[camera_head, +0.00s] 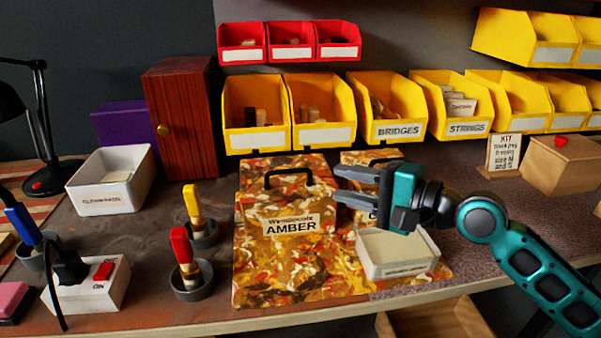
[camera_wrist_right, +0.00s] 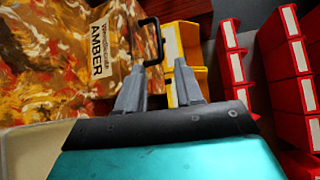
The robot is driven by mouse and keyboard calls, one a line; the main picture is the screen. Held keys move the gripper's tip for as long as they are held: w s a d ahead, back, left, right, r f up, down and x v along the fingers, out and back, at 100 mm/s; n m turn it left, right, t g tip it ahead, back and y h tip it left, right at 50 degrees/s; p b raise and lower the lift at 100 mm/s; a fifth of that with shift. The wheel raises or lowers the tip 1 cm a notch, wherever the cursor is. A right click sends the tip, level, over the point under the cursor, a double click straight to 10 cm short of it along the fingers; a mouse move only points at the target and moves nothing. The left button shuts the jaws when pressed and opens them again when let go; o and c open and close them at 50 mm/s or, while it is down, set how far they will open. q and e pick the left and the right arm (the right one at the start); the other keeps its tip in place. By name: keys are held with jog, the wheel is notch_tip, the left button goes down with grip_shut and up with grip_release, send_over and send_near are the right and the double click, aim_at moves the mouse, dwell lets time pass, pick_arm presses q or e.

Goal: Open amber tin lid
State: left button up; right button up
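The amber tin (camera_head: 285,265) has a marbled red, orange and cream surface and a label reading AMBER (camera_head: 293,226). Its lid looks closed, with a black handle (camera_head: 288,173) near the top. My right gripper (camera_head: 338,184) is just right of the handle, fingers pointing left, apart and empty. In the right wrist view the tin (camera_wrist_right: 60,60) and its black handle (camera_wrist_right: 158,42) lie beyond the fingertips (camera_wrist_right: 158,72), with no contact visible. My left gripper is not in view.
A second marbled tin (camera_head: 365,157) is partly hidden behind my right gripper. A white tray (camera_head: 400,272) sits below the gripper. Red (camera_head: 182,250) and yellow (camera_head: 193,205) handled tools stand in cups to the left. Yellow bins (camera_head: 323,137) line the back.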

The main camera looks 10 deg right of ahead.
aim_at(295, 172)
jog(key=b+x, duration=0.1)
jog(key=x, duration=0.8)
jog(key=shift+w+a+f, duration=0.1)
jog(key=shift+w+a, duration=0.15)
jog(key=shift+c, duration=0.2)
grip_shut()
dwell(0.8)
